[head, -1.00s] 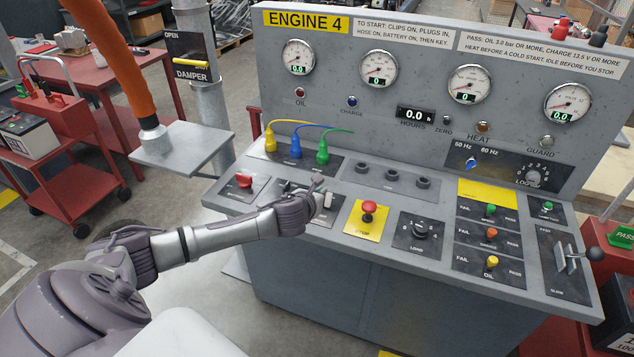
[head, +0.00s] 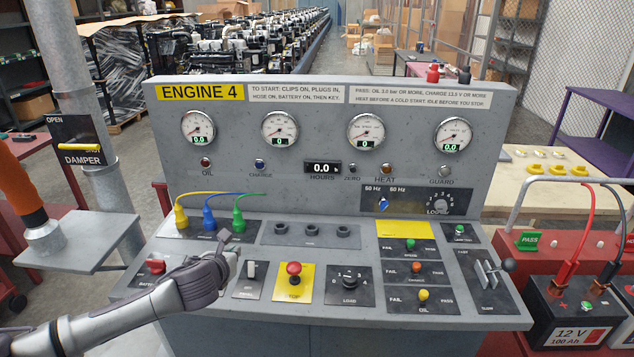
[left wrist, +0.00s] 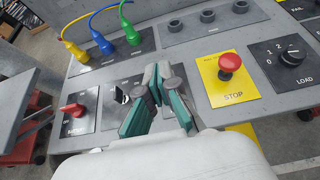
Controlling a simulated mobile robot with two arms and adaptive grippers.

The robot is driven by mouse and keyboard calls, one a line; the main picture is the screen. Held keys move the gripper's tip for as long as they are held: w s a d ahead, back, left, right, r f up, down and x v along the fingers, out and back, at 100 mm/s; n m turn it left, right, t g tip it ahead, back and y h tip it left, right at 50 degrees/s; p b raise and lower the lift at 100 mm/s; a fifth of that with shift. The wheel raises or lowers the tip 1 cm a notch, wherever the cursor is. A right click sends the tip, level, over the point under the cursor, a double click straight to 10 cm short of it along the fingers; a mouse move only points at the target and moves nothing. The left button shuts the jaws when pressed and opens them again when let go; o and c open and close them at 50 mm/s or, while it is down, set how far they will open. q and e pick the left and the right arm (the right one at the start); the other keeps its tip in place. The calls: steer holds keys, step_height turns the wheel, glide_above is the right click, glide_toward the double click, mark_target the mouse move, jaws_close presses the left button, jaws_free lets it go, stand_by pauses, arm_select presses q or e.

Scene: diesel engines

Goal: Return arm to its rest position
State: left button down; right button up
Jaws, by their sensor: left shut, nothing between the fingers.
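My left gripper (head: 226,243) is shut and empty, in front of the ENGINE 4 control console (head: 345,215). Its arm comes in from the left, low over the console's desk. In the left wrist view its teal-padded fingers (left wrist: 160,80) are over the switch plates between the red battery knob (left wrist: 73,109) and the yellow STOP plate. They hide part of those plates. I cannot tell whether the fingertips touch the desk. The battery knob also shows in the head view (head: 155,266). My right gripper is not in view.
The red STOP button (head: 293,269) and LOAD dial (head: 349,278) are right of the gripper. Yellow, blue and green plugs (head: 209,219) stand behind it. The damper post (head: 85,120) and a grey shelf are at left. A 12 V battery (head: 580,312) sits at right.

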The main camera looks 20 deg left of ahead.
arm_select(q)
steer(key=s+d+f+n+g+h, duration=0.1)
steer(key=s+d+f+n+g, duration=0.1)
steer(key=s+d+f+n, duration=0.45)
steer(key=s+d+f+n+g+h, duration=0.2)
steer(key=s+d+f+n, duration=0.1)
steer(key=s+d+n, duration=0.55)
steer(key=s+d+f+n+g, duration=0.1)
steer(key=s+d+n+g, duration=0.1)
steer(key=s+n, duration=0.65)
steer(key=s+d+f+n+g, duration=0.1)
steer(key=s+n+g, duration=0.2)
steer(key=s+n, duration=0.6)
step_height(320, 180, down, 30)
steer(key=s+f+m+b, duration=0.1)
steer(key=s+m+b, duration=0.1)
steer(key=b, duration=0.3)
steer(key=s+a+f+g+b, duration=0.2)
steer(key=s+f+b, duration=0.1)
steer(key=s+f, duration=1.3)
step_height(320, 180, down, 4)
steer(key=shift+s+a+r, duration=0.2)
steer(key=shift+s+a, duration=0.1)
steer(key=shift+a, duration=0.1)
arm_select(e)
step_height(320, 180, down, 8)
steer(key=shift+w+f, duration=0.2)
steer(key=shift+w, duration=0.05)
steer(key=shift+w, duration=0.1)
